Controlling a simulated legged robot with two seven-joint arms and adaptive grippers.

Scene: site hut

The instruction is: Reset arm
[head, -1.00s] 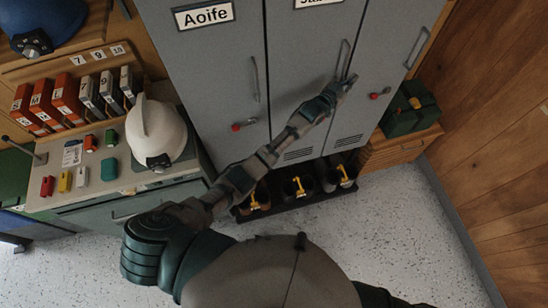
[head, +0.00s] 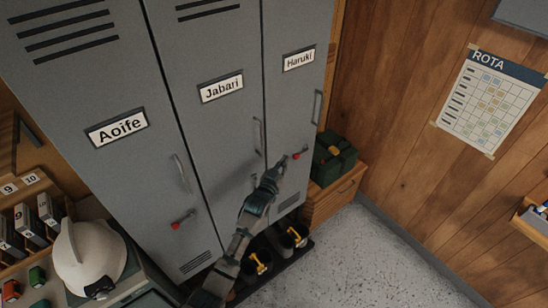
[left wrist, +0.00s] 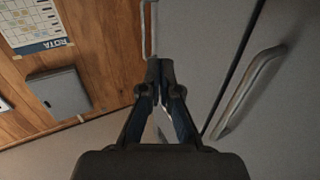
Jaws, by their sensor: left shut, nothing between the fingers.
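My left gripper (head: 281,163) reaches up in front of the grey lockers, its fingers together and empty. In the left wrist view the shut fingertips (left wrist: 160,70) lie between two locker handles, the nearer one (left wrist: 248,92) on the right. I cannot tell whether they touch the door. My right gripper is out of view.
The Aoife locker door (head: 130,180) looks shut. A green case (head: 333,158) sits on a wooden cabinet at right. Boots (head: 258,265) stand on a dark tray below the lockers. A white helmet (head: 88,255) is on the left counter. Floor at right is clear.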

